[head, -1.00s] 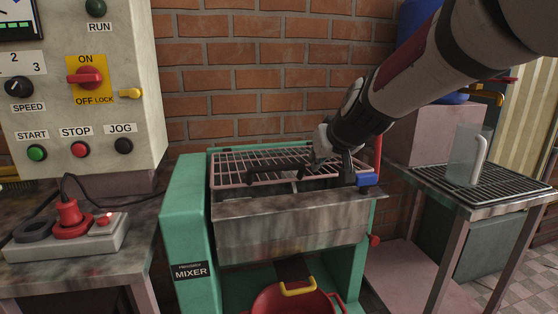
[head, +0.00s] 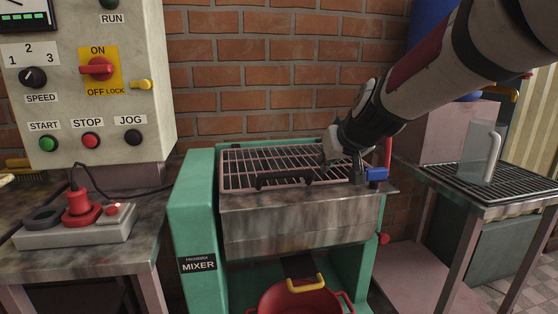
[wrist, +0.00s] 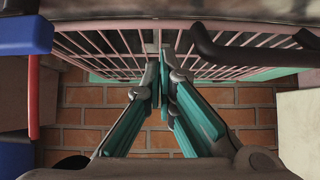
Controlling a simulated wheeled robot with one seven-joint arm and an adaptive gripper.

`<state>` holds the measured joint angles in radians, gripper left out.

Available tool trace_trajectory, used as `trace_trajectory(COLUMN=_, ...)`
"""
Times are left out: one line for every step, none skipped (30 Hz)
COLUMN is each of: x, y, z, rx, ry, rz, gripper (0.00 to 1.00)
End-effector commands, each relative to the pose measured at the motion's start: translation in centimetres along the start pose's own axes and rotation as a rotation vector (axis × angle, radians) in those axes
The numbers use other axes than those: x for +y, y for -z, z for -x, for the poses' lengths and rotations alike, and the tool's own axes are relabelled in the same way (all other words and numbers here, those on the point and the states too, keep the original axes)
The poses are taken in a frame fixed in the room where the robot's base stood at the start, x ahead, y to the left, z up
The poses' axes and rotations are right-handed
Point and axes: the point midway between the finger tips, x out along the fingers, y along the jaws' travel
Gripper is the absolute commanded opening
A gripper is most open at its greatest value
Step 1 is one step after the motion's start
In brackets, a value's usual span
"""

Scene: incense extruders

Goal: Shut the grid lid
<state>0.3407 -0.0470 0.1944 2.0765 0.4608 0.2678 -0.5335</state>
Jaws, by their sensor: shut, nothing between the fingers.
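The grid lid (head: 268,160), a pinkish wire grid with a dark handle (head: 285,178) at its front edge, lies flat over the top of the green mixer (head: 195,215). Its front edge rests at the metal trough rim, with no clear gap visible. My gripper (head: 357,178) is shut and empty at the lid's front right part, right of the handle. In the wrist view, my fingertips (wrist: 162,57) are together at the grid bars (wrist: 110,45), touching or very close. The handle also shows there (wrist: 240,47).
A blue block (head: 377,174) and a red bar (head: 388,152) stand close to the right of my gripper. A control panel (head: 80,100) is at left. A slatted table (head: 510,187) with a clear jug (head: 478,155) is at right. A red bucket (head: 300,300) sits below.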

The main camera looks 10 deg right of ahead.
Motion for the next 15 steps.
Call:
trace_trajectory(x=0.0, y=0.4, z=0.2, rx=0.001, ry=0.000, rz=0.000, gripper=0.00)
trace_trajectory(x=0.0, y=0.7, z=0.4, rx=0.001, ry=0.000, rz=0.000, gripper=0.00)
trace_trajectory(x=0.1, y=1.0, z=0.6, rx=0.001, ry=0.000, rz=0.000, gripper=0.00)
trace_trajectory(x=0.1, y=1.4, z=0.8, rx=0.001, ry=0.000, rz=0.001, gripper=0.00)
trace_trajectory(x=0.1, y=1.7, z=1.0, rx=0.001, ry=0.000, rz=0.001, gripper=0.00)
trace_trajectory(x=0.2, y=2.2, z=1.3, rx=0.001, ry=0.000, rz=0.002, gripper=0.00)
trace_trajectory(x=0.2, y=2.7, z=1.5, rx=0.001, ry=0.000, rz=0.002, gripper=0.00)
trace_trajectory(x=0.3, y=3.1, z=1.7, rx=0.001, ry=0.001, rz=0.001, gripper=0.00)
trace_trajectory(x=0.3, y=3.6, z=2.0, rx=0.000, ry=0.001, rz=0.000, gripper=0.00)
trace_trajectory(x=0.4, y=4.0, z=2.3, rx=0.000, ry=0.000, rz=0.000, gripper=0.00)
trace_trajectory(x=0.4, y=2.8, z=2.5, rx=0.000, ry=-0.001, rz=0.000, gripper=0.00)
trace_trajectory(x=0.3, y=1.7, z=2.9, rx=0.000, ry=-0.001, rz=0.000, gripper=0.00)
trace_trajectory(x=0.3, y=1.1, z=3.2, rx=0.001, ry=0.000, rz=-0.001, gripper=0.00)
trace_trajectory(x=0.3, y=0.5, z=3.5, rx=0.001, ry=0.000, rz=0.001, gripper=0.00)
trace_trajectory(x=0.3, y=-0.3, z=4.0, rx=0.001, ry=0.000, rz=0.001, gripper=0.00)
